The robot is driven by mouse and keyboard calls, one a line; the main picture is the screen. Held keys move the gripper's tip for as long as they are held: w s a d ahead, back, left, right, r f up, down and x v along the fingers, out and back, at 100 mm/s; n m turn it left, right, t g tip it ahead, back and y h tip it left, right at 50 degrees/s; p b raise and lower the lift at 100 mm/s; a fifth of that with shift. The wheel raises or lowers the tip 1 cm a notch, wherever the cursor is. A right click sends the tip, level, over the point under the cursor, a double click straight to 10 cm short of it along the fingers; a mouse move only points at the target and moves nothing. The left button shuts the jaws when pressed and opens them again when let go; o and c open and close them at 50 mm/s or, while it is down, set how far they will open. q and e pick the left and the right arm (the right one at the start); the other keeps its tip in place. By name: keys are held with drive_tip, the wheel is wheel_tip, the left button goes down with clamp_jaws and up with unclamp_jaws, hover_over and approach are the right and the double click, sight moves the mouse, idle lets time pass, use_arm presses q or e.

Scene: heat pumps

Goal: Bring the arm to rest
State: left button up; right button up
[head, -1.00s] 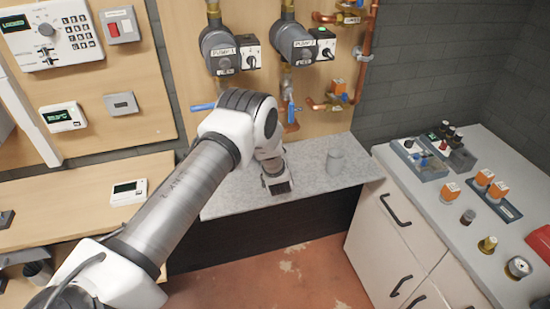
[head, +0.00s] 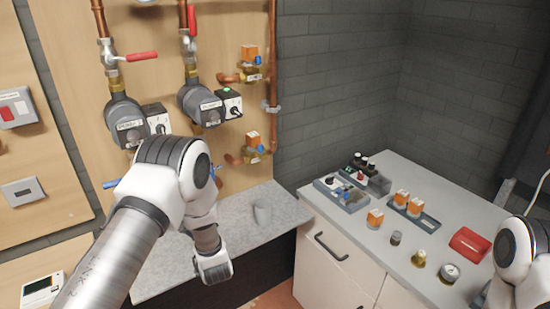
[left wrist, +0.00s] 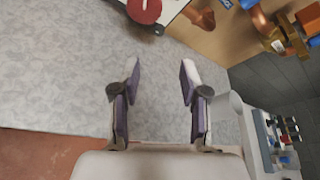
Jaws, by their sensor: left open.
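My left arm (head: 165,200) comes in from the left in the head view and bends down over the grey stone shelf (head: 170,270). Its gripper end (head: 212,268) is near the shelf's front edge. In the left wrist view my left gripper (left wrist: 160,70) is open, with nothing between its purple-padded fingers.
Two pumps (head: 200,105) with red-handled pipes hang on the wooden panel behind my left arm. The white counter (head: 450,210) at right holds grey trays, orange-capped parts, small fittings, a gauge and a red item (head: 469,243). A blue-handled valve sits near my left forearm.

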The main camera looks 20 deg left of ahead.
use_arm(q)
drive_tip(key=s+d+f+n+g+h+b, duration=0.1)
drive_tip(key=s+d+f+n+g+h, duration=0.3)
drive_tip(key=s+f, duration=0.45)
drive_tip(key=s+d+f+n+g+h+b, duration=0.1)
drive_tip(key=s+d+f+n+h+b, duration=0.15)
drive_tip(key=s+f+n, duration=0.55)
drive_tip(key=s+d+f+n+g, duration=0.1)
drive_tip(key=s+d+n+g, duration=0.1)
drive_tip(key=s, duration=0.5)
drive_tip(key=s+d+n+g+h, duration=0.1)
drive_tip(key=s+d+n+g, duration=0.1)
drive_tip(key=s+n, duration=0.2)
drive_tip(key=s+d+f+n+g+h, duration=0.1)
drive_tip(key=s+n, duration=0.3)
drive_tip(key=s, duration=0.6)
drive_tip(key=shift+s+d+f+g+b, duration=0.2)
drive_tip(key=shift+d+f+g+b, duration=0.2)
drive_tip(key=shift+d+g, duration=0.35)
